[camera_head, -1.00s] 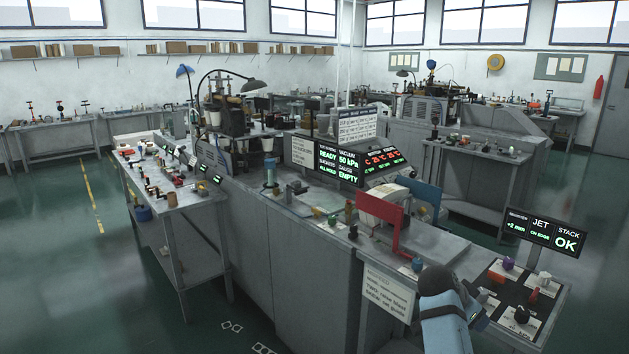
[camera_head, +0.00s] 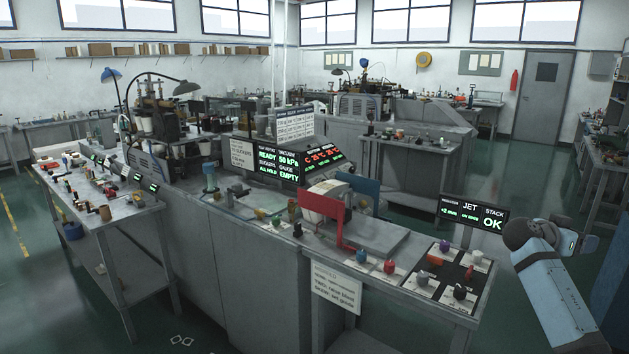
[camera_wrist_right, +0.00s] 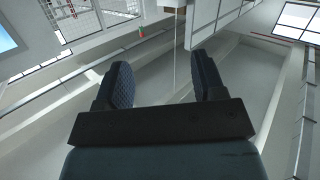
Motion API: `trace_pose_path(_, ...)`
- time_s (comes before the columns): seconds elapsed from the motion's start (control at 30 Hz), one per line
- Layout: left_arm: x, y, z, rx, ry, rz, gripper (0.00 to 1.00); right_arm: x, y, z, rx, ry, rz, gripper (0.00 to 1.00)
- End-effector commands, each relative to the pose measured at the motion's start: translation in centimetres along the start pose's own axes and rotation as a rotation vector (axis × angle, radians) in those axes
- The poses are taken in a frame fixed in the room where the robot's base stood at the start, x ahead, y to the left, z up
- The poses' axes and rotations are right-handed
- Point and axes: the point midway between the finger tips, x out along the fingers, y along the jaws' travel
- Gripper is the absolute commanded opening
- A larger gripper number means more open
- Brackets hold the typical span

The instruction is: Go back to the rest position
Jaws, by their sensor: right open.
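My right gripper (camera_head: 583,238) is at the right side of the head view, off the right end of the bench and clear of it. In the right wrist view my right gripper (camera_wrist_right: 165,85) has its two dark, textured finger pads wide apart with nothing between them. My left gripper does not show in either view.
The grey bench (camera_head: 400,285) has a dark panel of coloured knobs (camera_head: 448,272) at its right end. A display reading OK (camera_head: 472,216) stands behind it. A red plate (camera_head: 322,208) rises mid-bench. The floor (camera_head: 500,190) right of the bench is open.

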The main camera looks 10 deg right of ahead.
Motion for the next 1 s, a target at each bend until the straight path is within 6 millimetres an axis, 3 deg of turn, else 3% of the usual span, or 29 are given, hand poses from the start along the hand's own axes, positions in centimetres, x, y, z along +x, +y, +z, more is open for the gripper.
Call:
trace_pose_path(0.1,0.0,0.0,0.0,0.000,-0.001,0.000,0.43,2.5,1.9,-3.2,0.003,0.069,0.042,0.63)
trace_pose_path(0.13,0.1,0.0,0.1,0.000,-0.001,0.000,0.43,1.8,1.1,-1.0,-0.051,0.066,-0.008,0.63)
trace_pose_path(0.37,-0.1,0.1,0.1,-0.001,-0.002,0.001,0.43,-0.8,-1.4,7.6,-0.344,0.107,-0.287,0.63)
trace_pose_path(0.53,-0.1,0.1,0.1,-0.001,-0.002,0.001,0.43,-4.3,-1.9,16.4,-0.585,0.136,-0.547,0.63)
trace_pose_path(0.67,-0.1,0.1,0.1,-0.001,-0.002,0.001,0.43,-8.5,-0.5,24.9,-0.780,0.155,-0.803,0.63)
trace_pose_path(0.8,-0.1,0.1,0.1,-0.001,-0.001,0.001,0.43,-13.8,3.2,33.5,-0.939,0.165,-1.088,0.63)
trace_pose_path(0.9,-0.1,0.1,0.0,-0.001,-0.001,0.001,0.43,-17.6,6.9,38.6,-1.010,0.163,-1.279,0.63)
trace_pose_path(1.0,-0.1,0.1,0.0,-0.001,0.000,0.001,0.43,-20.9,10.5,42.2,-1.041,0.157,-1.435,0.63)
